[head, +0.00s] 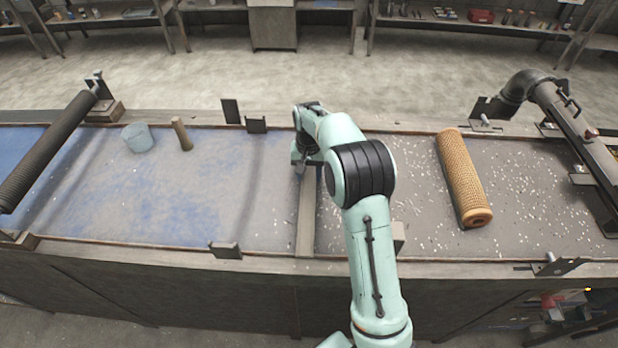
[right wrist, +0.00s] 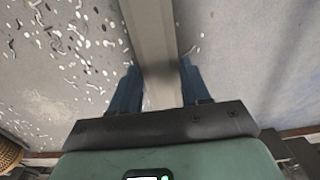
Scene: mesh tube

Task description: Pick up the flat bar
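The flat bar (head: 307,212) is a long, narrow grey strip. It runs from back to front across the middle of the long table, partly hidden under my right arm. My right gripper (head: 299,160) is over its far part, pointing down and mostly hidden by my own wrist. In the right wrist view the bar (right wrist: 150,35) runs between the two blue fingers of my right gripper (right wrist: 161,88). One finger is on each side, with no clear gap showing. I cannot tell whether the bar is raised off the table. My left gripper is in neither view.
A yellow-brown mesh tube (head: 462,178) lies on the right part of the table. A dark roller (head: 48,148) spans the left end. Pale scraps litter the right side; the centre-left is clear.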

